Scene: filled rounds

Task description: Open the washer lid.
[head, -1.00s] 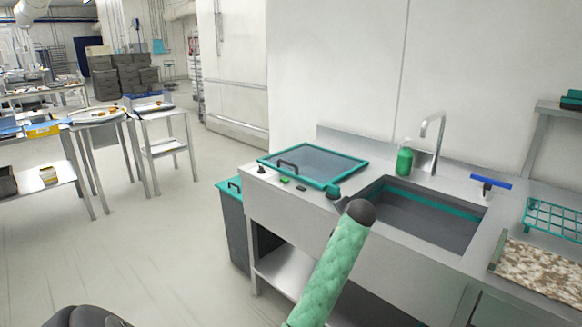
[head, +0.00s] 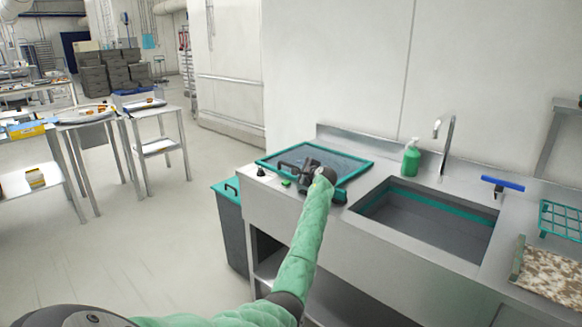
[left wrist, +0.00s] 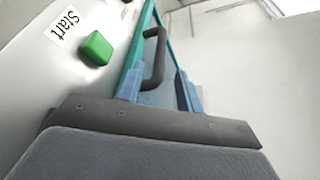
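The washer lid (head: 348,160) is a grey panel with a teal frame, lying flat and shut in the steel counter left of the sink. Its dark bar handle (head: 287,165) is near the lid's front left and also shows in the left wrist view (left wrist: 156,58). My left gripper (head: 304,172) is over the lid's front edge, close to the handle. In the left wrist view its two bluish fingers (left wrist: 160,90) are apart, with the handle ahead of the gap and nothing clearly gripped. My right gripper is out of view.
A green button (left wrist: 97,48) beside a "Start" label (left wrist: 65,23) is close to the left gripper. The sink (head: 425,222) lies to the right, with a green soap bottle (head: 411,158) behind it. A grey bin (head: 232,225) stands left of the counter.

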